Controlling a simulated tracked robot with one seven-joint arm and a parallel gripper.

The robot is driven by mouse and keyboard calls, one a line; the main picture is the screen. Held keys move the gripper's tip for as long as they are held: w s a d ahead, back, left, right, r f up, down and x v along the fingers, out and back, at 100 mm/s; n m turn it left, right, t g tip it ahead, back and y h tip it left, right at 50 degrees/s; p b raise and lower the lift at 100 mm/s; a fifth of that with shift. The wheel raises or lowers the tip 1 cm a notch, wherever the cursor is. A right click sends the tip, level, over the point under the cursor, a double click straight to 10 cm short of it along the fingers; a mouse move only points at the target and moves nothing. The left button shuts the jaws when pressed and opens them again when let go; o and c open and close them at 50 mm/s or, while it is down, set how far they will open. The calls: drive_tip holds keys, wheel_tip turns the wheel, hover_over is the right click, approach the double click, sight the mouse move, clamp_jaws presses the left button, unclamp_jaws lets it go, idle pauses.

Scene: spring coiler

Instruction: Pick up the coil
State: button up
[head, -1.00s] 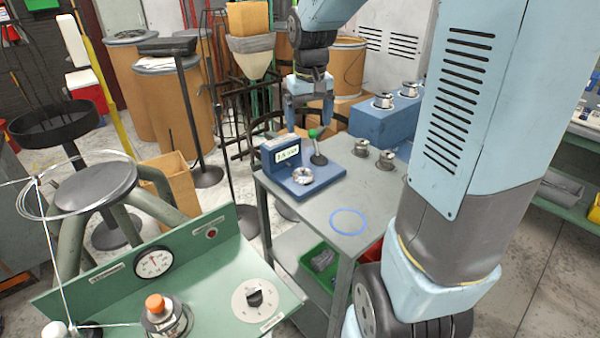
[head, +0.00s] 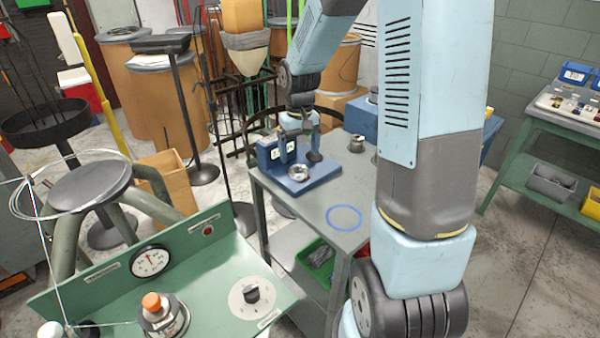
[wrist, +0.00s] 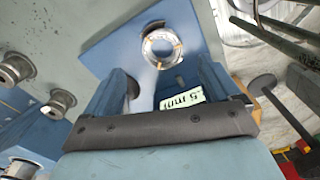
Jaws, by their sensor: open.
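A small silver ring-shaped coil (head: 298,173) lies on the blue base of a gauge (head: 310,182) on the grey table. It also shows in the wrist view (wrist: 162,47), with a pale hollow centre, just beyond my fingertips. My gripper (head: 299,153) is above and slightly behind the coil, pointing down over the gauge base. In the wrist view my gripper (wrist: 160,76) has its two blue fingers spread wide, with nothing between them, and the coil lies roughly in line with the gap. The gauge's display (wrist: 182,98) is partly hidden by the gripper body.
A blue ring mark (head: 344,218) lies on the clear front of the table (head: 325,200). Metal spools (head: 356,144) stand right of the gauge, with a blue block (head: 357,120) behind. A green control panel (head: 215,275) is at front left.

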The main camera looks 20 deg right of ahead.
sight(299, 170)
drive_tip(key=shift+s+a+f, duration=0.1)
drive_tip(key=shift+f, duration=1.35)
drive_tip(key=shift+s+a+f, duration=0.1)
drive_tip(key=shift+f, duration=1.35)
drive_tip(key=shift+c, duration=0.5)
drive_tip(key=shift+r, duration=0.1)
drive_tip(key=c, duration=1.3)
